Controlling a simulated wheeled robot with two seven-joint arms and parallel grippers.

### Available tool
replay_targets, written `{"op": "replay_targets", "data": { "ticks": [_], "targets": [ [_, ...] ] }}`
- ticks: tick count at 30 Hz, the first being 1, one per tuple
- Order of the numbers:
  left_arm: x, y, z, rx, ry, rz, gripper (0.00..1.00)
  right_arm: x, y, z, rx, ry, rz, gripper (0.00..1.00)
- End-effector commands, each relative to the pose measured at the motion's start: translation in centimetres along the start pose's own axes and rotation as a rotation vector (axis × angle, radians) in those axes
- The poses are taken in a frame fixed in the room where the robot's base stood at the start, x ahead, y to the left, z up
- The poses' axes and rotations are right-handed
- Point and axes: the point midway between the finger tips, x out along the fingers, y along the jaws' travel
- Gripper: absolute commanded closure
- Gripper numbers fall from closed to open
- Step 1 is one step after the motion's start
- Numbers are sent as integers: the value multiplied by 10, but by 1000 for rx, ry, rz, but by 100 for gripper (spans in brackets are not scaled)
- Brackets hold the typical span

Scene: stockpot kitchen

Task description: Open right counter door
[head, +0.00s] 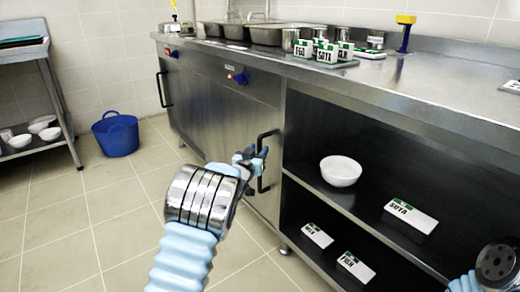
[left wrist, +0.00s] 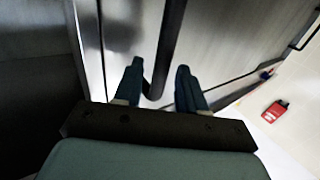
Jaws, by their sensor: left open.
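The right counter door (head: 235,115) is a steel panel left of the open shelves. It looks closed. Its black vertical bar handle (head: 261,175) is near the door's right edge. My left gripper (head: 252,160) is at this handle with its jaws open. In the left wrist view the two dark fingertips (left wrist: 162,82) stand apart, and the handle bar (left wrist: 169,45) runs between them. Whether a finger touches the bar, I cannot tell. Part of my right arm shows at the lower right of the head view, but its fingers do not show.
Open shelves right of the door hold a white bowl (head: 340,171) and labelled boxes (head: 411,215). The left counter door has its own black handle (head: 164,89). A blue bucket (head: 116,134) stands on the floor at left. The tiled floor before the door is clear.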

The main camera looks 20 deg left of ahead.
Motion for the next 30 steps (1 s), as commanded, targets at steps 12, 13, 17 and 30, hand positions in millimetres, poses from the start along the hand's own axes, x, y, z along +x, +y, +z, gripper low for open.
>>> {"op": "replay_targets", "data": {
  "ticks": [12,13,17,30],
  "targets": [
    [23,-1,0,0,-1,-2,60,0,0,0,0,0,0,57],
    [23,-1,0,0,-1,-2,60,0,0,0,0,0,0,57],
    [23,-1,0,0,-1,-2,67,0,0,0,0,0,0,57],
    [22,-1,0,0,-1,-2,100,0,0,0,0,0,0,57]
  ]
}}
